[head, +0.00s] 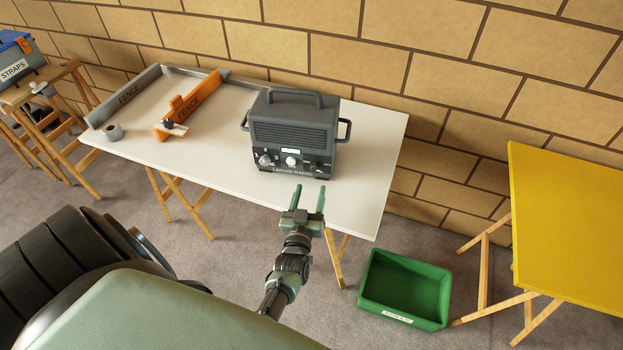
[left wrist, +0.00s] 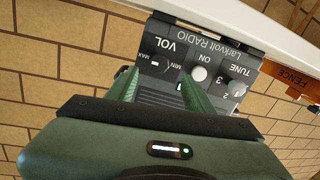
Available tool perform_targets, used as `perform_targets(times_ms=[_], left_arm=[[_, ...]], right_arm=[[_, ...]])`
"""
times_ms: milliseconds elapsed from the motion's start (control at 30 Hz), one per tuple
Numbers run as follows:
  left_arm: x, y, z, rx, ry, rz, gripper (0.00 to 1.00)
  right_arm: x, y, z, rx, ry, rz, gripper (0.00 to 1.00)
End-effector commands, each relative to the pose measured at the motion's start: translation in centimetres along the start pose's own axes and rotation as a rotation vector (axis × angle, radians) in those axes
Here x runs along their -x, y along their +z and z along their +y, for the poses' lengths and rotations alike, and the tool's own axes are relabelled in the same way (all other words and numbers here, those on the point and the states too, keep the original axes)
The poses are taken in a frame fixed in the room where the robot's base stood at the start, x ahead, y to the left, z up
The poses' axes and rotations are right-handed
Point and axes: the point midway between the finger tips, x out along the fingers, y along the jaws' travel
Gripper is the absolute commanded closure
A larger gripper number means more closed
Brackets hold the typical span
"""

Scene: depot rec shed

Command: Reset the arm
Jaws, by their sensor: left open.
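My left gripper (head: 309,193) is open and empty in the head view, in front of the radio and over the front edge of the white table (head: 215,155). The dark grey radio (head: 290,135) stands upright on that table, with a top handle, side handles and knobs on its front. In the left wrist view the radio (left wrist: 205,58) shows upside down beyond the open fingers (left wrist: 160,88), with its VOL, ON and TUNE labels in sight. The fingers partly cover its face there, and I cannot tell the exact gap. My right gripper is not in view.
A green crate (head: 405,287) is on the floor, beside a yellow table (head: 570,225). A straps box (head: 18,65) sits far left. A brick wall stands behind.

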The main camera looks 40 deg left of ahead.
Motion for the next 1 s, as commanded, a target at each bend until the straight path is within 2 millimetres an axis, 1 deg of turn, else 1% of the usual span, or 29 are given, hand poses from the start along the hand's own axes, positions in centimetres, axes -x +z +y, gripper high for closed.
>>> perform_targets(times_ms=[500, 567, 667, 767, 867, 967, 1000], left_arm=[[0.0, 0.0, 0.0, -0.003, 0.004, -0.006, 0.48], [0.0, 0.0, 0.1, -0.011, 0.016, -0.025, 0.48], [0.1, -0.1, 0.5, -0.042, 0.062, -0.104, 0.48], [1.3, -0.1, 1.4, -0.095, 0.131, -0.24, 0.48], [3.8, 0.0, 2.6, -0.16, 0.202, -0.407, 0.48], [7.6, -0.1, 3.7, -0.229, 0.263, -0.579, 0.48], [9.4, -0.2, 4.0, -0.258, 0.284, -0.646, 0.48]], right_arm=[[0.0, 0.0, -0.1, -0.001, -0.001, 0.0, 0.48], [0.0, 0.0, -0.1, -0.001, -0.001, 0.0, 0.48], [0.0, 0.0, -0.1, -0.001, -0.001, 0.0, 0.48], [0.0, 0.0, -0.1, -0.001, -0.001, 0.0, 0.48], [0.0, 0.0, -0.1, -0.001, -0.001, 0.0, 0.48], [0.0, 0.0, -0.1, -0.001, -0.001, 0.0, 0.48], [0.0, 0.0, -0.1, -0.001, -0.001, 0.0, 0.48]])
